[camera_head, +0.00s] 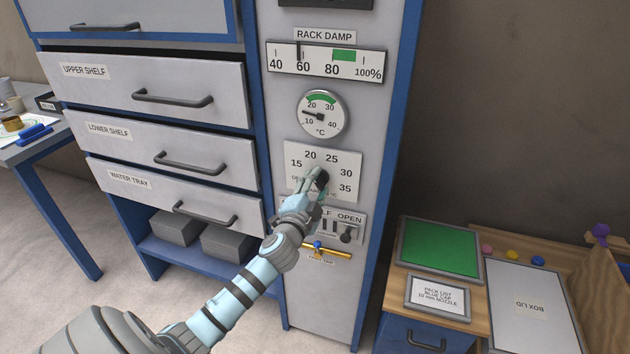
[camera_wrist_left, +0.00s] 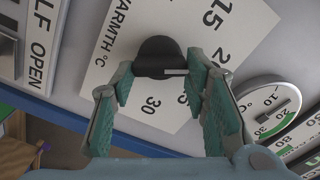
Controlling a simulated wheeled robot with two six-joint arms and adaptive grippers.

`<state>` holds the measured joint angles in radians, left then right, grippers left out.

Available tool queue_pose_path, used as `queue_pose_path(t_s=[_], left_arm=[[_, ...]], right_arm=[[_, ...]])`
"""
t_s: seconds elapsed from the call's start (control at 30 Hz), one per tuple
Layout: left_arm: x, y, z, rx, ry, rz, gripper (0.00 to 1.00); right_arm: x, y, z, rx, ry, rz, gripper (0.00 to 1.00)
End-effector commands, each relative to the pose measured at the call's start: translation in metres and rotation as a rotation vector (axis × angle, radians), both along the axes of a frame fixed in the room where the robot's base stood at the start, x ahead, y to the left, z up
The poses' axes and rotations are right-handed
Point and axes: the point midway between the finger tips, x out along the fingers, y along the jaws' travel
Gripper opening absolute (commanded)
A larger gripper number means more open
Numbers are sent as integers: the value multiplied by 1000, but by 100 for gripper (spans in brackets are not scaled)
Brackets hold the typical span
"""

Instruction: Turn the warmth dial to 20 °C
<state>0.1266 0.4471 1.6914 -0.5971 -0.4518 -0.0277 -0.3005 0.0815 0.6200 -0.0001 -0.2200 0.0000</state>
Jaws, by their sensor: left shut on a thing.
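The warmth dial is a black knob on a white scale plate (camera_head: 329,157) marked 15 to 35, on the front of the grey cabinet column. My left gripper (camera_head: 316,182) reaches up to it, partly hiding the knob and plate lettering in the head view. In the left wrist view the knob (camera_wrist_left: 158,50) sits between the green-padded fingertips of my left gripper (camera_wrist_left: 160,75), which is shut on it. The knob's white mark points right, roughly between 20 and 25, seemingly nearer 20; the exact setting is hard to tell. My right gripper is out of view.
A round °C gauge (camera_head: 323,114) above the plate has its needle between 10 and 20. Drawers with handles (camera_head: 190,162) stand left; a wooden bench (camera_head: 466,307) stands right.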

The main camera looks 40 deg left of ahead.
Motion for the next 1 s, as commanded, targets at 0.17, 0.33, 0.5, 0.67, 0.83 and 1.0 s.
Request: queue_pose_path(t_s=[0.17,0.33,0.5,0.67,0.83,1.0], left_arm=[[0,0,-1,78,31,2,14],[0,0,-1,119,44,1,14],[0,0,-1,136,49,0,14],[0,0,-2,136,49,0,14],[0,0,-1,136,49,0,43],[0,0,-1,135,48,0,62]], right_arm=[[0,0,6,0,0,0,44],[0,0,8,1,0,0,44],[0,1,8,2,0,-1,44],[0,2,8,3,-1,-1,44],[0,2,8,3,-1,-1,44],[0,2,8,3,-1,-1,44]])
